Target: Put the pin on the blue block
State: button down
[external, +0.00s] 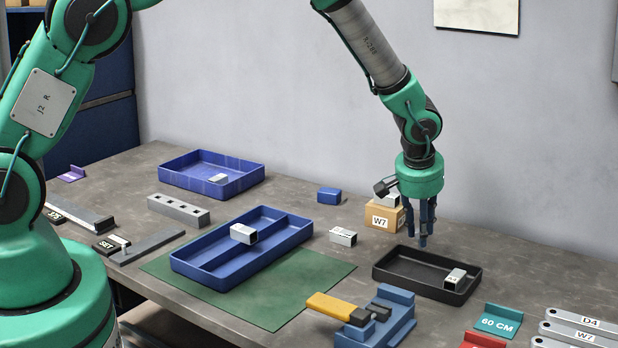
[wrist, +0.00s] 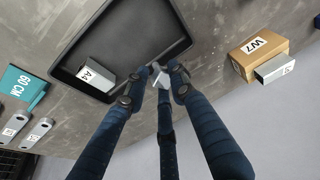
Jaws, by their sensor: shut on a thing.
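My gripper (external: 423,242) is over the back edge of the black tray (external: 395,282), pointing down. In the wrist view its fingers (wrist: 158,75) are closed around a small light metal piece, the pin (wrist: 163,79), which shows only in part. In the external view I cannot make out the pin between the fingers. The small blue block (external: 329,196) stands on the table to the left of my gripper, behind the divided blue tray. Its top looks bare.
A cardboard box marked W7 (external: 385,217) with a metal bracket on it stands close left of my gripper. A bracket (external: 456,279) lies in the black tray. A divided blue tray (external: 210,265), another bracket (external: 343,237) and a blue vise (external: 378,325) are nearby.

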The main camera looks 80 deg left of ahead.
jog(key=s+a+r+m, duration=0.1)
jog(key=s+a+m, duration=0.1)
jog(key=s+a, duration=1)
jog(key=s+a+r+m+b, duration=0.1)
jog(key=s+a+r+m, duration=0.1)
jog(key=s+a, duration=0.9)
jog(key=a+m, duration=0.1)
jog(key=a, duration=0.4)
jog(key=shift+s+a+r, duration=0.15)
jog(key=shift+s+r, duration=0.1)
jog(key=shift+s, duration=0.15)
jog(key=shift+w+a, duration=0.1)
send_near(332, 189)
jog(key=shift+a+f, duration=0.1)
jog(key=shift+a, duration=0.05)
jog(key=shift+w+a, duration=0.1)
jog(key=shift+w+a, duration=0.15)
jog(key=shift+f, duration=1.8)
jog(key=shift+f, duration=0.1)
